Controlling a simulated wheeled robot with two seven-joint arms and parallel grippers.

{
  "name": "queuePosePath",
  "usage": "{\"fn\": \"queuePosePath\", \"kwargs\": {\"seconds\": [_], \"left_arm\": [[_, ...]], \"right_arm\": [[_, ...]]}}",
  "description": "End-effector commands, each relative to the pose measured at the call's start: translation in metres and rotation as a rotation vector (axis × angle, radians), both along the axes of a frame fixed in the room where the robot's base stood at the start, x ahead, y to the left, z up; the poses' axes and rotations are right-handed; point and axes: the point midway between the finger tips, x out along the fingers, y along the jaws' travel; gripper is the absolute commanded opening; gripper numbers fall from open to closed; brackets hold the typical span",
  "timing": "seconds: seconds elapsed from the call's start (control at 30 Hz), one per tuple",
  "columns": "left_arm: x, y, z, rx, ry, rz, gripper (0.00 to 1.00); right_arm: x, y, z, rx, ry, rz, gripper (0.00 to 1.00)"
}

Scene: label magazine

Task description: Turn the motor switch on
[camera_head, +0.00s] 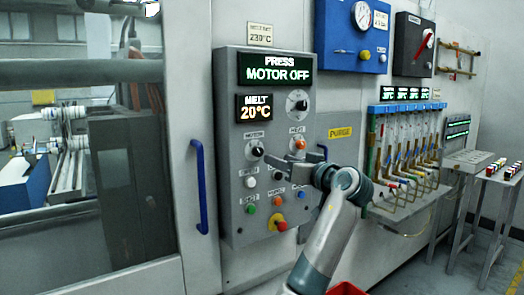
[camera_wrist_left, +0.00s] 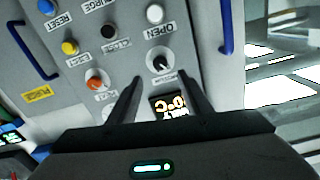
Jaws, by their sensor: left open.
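The motor switch (camera_head: 257,151) is a black knob with a pale pointer on the grey control panel, under the MELT display. The panel's top display (camera_head: 275,69) reads PRESS MOTOR OFF. My left gripper (camera_head: 277,166) is in front of the panel, just to the right of and a little below the switch. In the left wrist view the panel looks upside down. There the motor switch (camera_wrist_left: 160,61) shows beyond and between the two open fingertips (camera_wrist_left: 162,80). The fingers look apart from it, with nothing between them. My right gripper is not in view.
Beside the motor switch is an orange knob (camera_head: 299,144), close to my gripper. Buttons sit below, including a red stop button (camera_head: 278,223). A blue door handle (camera_head: 199,187) stands left of the panel. A rack with hoses (camera_head: 405,150) is at the right.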

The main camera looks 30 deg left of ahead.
Motion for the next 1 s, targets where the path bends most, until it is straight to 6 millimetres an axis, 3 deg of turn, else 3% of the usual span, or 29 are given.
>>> {"fn": "queuePosePath", "kwargs": {"seconds": [0.27, 0.5, 0.7, 1.0], "left_arm": [[0.020, 0.048, 0.003, 0.002, 0.003, 0.003, 0.45], [0.035, 0.079, 0.002, 0.001, 0.001, 0.002, 0.45], [0.041, 0.093, 0.001, 0.001, 0.001, 0.001, 0.45], [0.042, 0.095, 0.000, 0.000, -0.001, 0.000, 0.45]], "right_arm": [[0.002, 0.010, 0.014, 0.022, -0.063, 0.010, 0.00], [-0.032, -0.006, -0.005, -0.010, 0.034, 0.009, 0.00], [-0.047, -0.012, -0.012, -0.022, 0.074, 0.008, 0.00], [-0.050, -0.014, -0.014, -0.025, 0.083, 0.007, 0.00]]}}
